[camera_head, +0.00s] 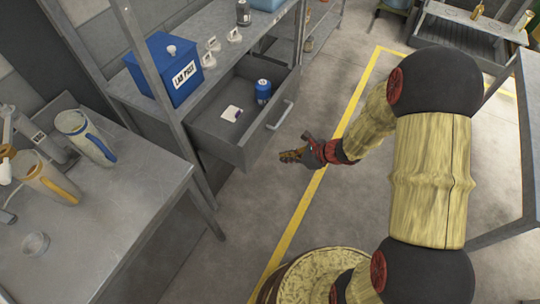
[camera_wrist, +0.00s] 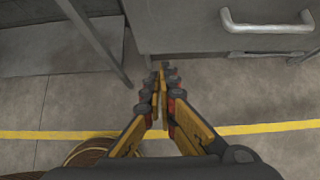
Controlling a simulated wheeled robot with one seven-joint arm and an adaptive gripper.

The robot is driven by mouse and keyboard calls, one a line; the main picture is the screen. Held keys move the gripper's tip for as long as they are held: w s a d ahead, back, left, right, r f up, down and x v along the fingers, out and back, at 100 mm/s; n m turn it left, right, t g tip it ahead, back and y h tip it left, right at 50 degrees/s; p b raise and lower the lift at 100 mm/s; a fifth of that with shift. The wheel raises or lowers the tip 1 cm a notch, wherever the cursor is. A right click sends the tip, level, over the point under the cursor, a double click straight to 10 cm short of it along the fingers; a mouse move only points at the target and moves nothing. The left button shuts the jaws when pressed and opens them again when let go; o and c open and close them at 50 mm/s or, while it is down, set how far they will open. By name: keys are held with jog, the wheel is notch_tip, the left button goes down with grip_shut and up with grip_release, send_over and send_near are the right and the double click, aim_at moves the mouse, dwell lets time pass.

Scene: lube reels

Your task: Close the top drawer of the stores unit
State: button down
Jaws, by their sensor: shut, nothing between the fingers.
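The top drawer (camera_head: 228,146) of the grey stores unit (camera_head: 172,106) is pulled out in the head view. A blue can (camera_head: 263,91) and a small white item (camera_head: 231,113) are inside it. Its bar handle (camera_head: 280,115) is on the front face, and the handle also shows at the top right of the wrist view (camera_wrist: 267,27). My gripper (camera_head: 285,156) is in front of the drawer front, near its lower side in the head view, apart from the handle. In the wrist view its fingers (camera_wrist: 159,75) are together, with nothing visible between them.
A blue labelled box (camera_head: 164,70) and white fittings (camera_head: 212,45) stand on the unit's top. A grey bench (camera_head: 110,225) with jugs (camera_head: 85,137) is at the left. Another table edge (camera_head: 527,140) is at the right. Floor with a yellow line (camera_head: 304,205) is open before the drawer.

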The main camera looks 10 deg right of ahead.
jog(key=shift+w+a+r+b+x, duration=0.3)
jog(key=shift+b+x, duration=0.4)
jog(key=shift+x, duration=1.4)
jog(key=shift+w+a+r+b+x, duration=0.15)
jog(key=shift+a+r+b+x, duration=0.4)
jog(key=shift+x, duration=1.5)
jog(key=shift+w+r+b+x, duration=0.2)
jog(key=shift+b+x, duration=0.65)
jog(key=shift+x, duration=1.25)
jog(key=shift+w+a, duration=0.1)
jog(key=shift+w+a, duration=0.2)
jog(key=shift+a, duration=0.05)
jog(key=w+a, duration=0.5)
jog(key=a, duration=0.2)
jog(key=w+a+p, duration=0.1)
jog(key=w+a, duration=0.4)
jog(key=a, duration=0.2)
jog(key=w+a, duration=0.5)
jog(key=a, duration=0.2)
jog(key=shift+w, duration=0.15)
jog(key=shift+r, duration=0.1)
